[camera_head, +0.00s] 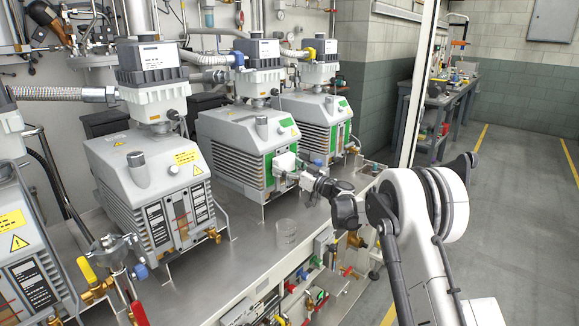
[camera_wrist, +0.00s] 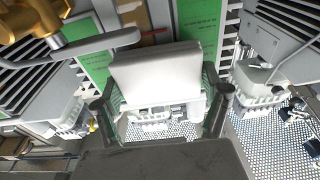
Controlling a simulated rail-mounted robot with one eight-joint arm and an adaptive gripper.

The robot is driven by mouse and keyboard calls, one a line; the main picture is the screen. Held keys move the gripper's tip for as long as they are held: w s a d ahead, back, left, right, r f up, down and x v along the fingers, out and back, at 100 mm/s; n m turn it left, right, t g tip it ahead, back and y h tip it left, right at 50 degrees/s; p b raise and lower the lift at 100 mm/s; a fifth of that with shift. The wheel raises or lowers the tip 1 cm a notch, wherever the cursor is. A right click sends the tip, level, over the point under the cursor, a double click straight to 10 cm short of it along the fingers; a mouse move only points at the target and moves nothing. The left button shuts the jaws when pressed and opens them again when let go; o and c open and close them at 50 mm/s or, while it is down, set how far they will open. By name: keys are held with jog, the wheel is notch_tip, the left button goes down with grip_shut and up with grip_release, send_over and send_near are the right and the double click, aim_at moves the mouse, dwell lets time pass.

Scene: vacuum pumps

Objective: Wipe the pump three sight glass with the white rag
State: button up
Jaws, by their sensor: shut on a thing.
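The white rag (camera_head: 285,163) is at the front face of the third pump from the left (camera_head: 235,140), by its green panel (camera_head: 268,172). My gripper (camera_head: 293,180) reaches in from the right and is shut on the rag. In the wrist view the rag (camera_wrist: 157,75) is a folded white block between my gripper's dark fingers (camera_wrist: 160,100). Green panels (camera_wrist: 199,28) flank a brown strip (camera_wrist: 146,18) just beyond the rag. The rag hides part of that strip, and I cannot make out the sight glass. I cannot tell whether the rag touches the pump face.
A brass valve with a grey lever (camera_wrist: 95,45) is close at the rag's left in the wrist view. Another pump (camera_head: 318,118) stands behind to the right.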

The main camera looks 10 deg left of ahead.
jog(key=shift+w+d, duration=0.3)
jog(key=shift+w, duration=0.25)
jog(key=shift+w+d, duration=0.3)
jog(key=shift+w, duration=0.2)
jog(key=shift+s+a+b, duration=0.4)
jog(key=shift+s+a, duration=0.25)
jog(key=shift+s, duration=0.35)
jog(key=shift+w+d, duration=0.75)
jog(key=shift+w, duration=0.15)
jog(key=shift+s+a+b, duration=0.4)
jog(key=shift+s+a, duration=0.3)
jog(key=shift+s, duration=0.2)
jog(key=shift+w+d, duration=0.65)
jog(key=shift+w, duration=0.3)
jog(key=shift+s+a+b, duration=0.4)
jog(key=shift+s+a, duration=0.25)
jog(key=shift+s, duration=0.3)
jog(key=shift+w+d, duration=0.7)
jog(key=shift+w, duration=0.25)
